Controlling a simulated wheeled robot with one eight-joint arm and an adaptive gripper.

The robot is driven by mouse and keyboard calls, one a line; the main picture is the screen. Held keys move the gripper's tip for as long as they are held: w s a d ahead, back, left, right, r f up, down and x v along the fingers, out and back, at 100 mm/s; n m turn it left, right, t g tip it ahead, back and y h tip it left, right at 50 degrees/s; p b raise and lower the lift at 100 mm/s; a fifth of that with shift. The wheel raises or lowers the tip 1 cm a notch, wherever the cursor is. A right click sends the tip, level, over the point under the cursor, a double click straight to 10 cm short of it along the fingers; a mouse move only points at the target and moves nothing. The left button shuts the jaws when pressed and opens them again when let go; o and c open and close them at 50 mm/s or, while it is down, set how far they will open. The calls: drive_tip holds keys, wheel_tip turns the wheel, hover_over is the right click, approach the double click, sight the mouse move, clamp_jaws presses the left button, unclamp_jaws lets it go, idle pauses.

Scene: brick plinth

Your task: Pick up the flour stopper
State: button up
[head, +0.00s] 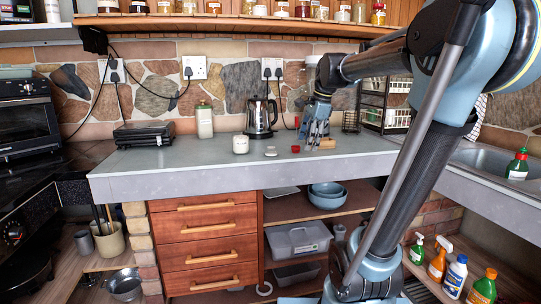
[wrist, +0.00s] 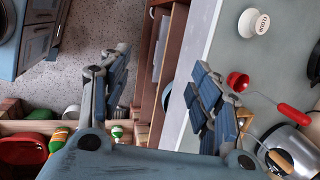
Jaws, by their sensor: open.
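The flour stopper (wrist: 254,22) is a small white rounded piece marked FLOUR, near the top right of the wrist view. In the head view the small white piece (head: 271,151) on the counter, right of a white jar (head: 240,144), looks like it. My gripper (head: 315,144) is low over the counter to the right of the stopper. In the wrist view my gripper (wrist: 162,68) has its blue-grey fingers spread wide with nothing between them. The stopper lies outside them, up and to the right, apart from both.
A red scoop (wrist: 238,80) lies between stopper and gripper. A kettle (head: 261,118) and a cream canister (head: 204,120) stand behind.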

drive_tip(key=w+a+r+m+y, duration=0.1)
drive_tip(key=w+a+r+m, duration=0.3)
drive_tip(key=w, duration=0.3)
drive_tip(key=w+a+r+m, duration=0.4)
drive_tip(key=w+r, duration=0.1)
drive_tip(key=w, duration=0.2)
approach(271, 148)
drive_tip(key=shift+m, duration=0.3)
drive_tip(key=x, duration=0.8)
drive_tip(key=shift+w+f, duration=0.35)
drive_tip(key=shift+w, duration=0.15)
drive_tip(key=shift+s, duration=0.1)
drive_tip(key=c, duration=1.1)
